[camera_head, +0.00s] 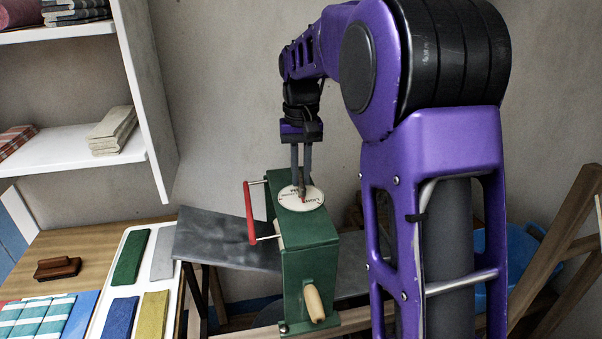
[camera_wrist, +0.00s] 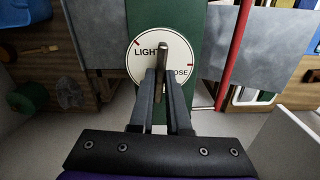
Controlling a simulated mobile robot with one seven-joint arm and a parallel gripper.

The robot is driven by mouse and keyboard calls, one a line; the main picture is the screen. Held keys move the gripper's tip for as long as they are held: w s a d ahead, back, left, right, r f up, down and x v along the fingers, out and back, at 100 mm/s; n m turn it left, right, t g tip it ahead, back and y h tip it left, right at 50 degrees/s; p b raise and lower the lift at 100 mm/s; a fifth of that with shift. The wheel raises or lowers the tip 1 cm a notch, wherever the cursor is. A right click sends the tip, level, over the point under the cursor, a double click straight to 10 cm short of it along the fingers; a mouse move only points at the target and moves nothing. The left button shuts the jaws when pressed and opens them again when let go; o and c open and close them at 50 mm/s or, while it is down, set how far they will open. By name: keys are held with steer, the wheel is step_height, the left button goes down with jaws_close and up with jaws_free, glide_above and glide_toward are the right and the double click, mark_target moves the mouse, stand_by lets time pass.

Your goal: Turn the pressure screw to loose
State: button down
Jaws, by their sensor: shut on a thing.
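The pressure screw (camera_wrist: 161,50) is a narrow upright grip at the centre of a round cream dial (camera_head: 313,203) on top of a green wringer box (camera_head: 310,262). In the wrist view the dial (camera_wrist: 139,79) reads "LIGHT" at left and, partly covered, "OOSE" at right, with red marks near both words. The screw's grip lies along the picture's vertical, between the two words. My gripper (camera_head: 301,182) points straight down over the dial. In the wrist view its fingers (camera_wrist: 161,80) are shut on the screw's grip, one on each side. The lower dial is hidden behind them.
A red bar (camera_head: 249,212) runs along the box's left side, and a wooden handle (camera_head: 314,303) sticks out in front. Grey boards (camera_head: 222,238) flank the box. A tray (camera_head: 100,318) with coloured cloths lies at left. A wooden frame (camera_head: 558,250) stands at right.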

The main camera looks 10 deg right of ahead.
steer(key=m, duration=0.4)
steer(key=shift+m, duration=0.3)
steer(key=m, duration=0.3)
steer(key=shift+m, duration=0.3)
steer(key=m, duration=0.4)
steer(key=shift+m, duration=2.2)
steer(key=c, duration=0.9)
jaws_free()
steer(key=shift+r, duration=0.1)
